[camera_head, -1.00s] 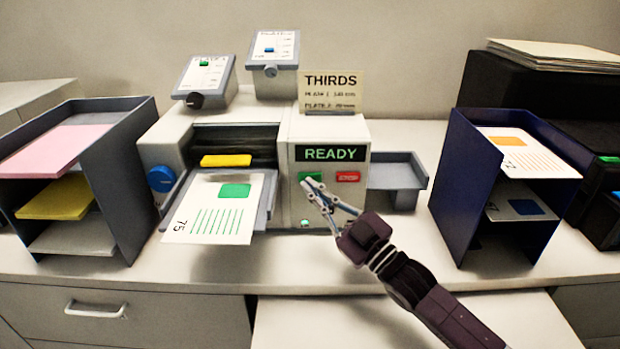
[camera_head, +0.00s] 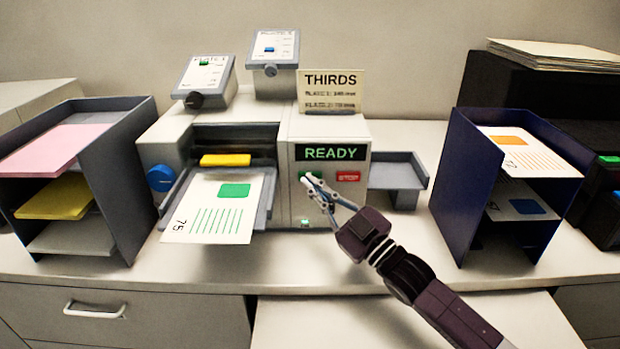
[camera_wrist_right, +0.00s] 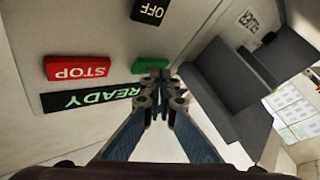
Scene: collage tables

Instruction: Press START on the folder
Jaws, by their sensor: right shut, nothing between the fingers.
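The folder (camera_head: 357,135) is a pale machine on the counter, with a READY display (camera_head: 330,153) on its front. Below the display are a green START button (camera_head: 303,174), mostly covered by my fingertips, and a red STOP button (camera_head: 348,176). My right gripper (camera_head: 309,178) is shut and empty, its tips at the green button. In the right wrist view the shut tips (camera_wrist_right: 153,72) overlap the green button (camera_wrist_right: 147,65); I cannot tell whether they touch it. The red STOP button (camera_wrist_right: 78,68) shows beside them. My left gripper is not in view.
A sheet with a green square (camera_head: 215,215) lies on the folder's feed tray. A grey shelf of coloured paper (camera_head: 120,180) stands left, a dark blue shelf (camera_head: 455,190) right. A THIRDS card (camera_head: 331,82) stands on top.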

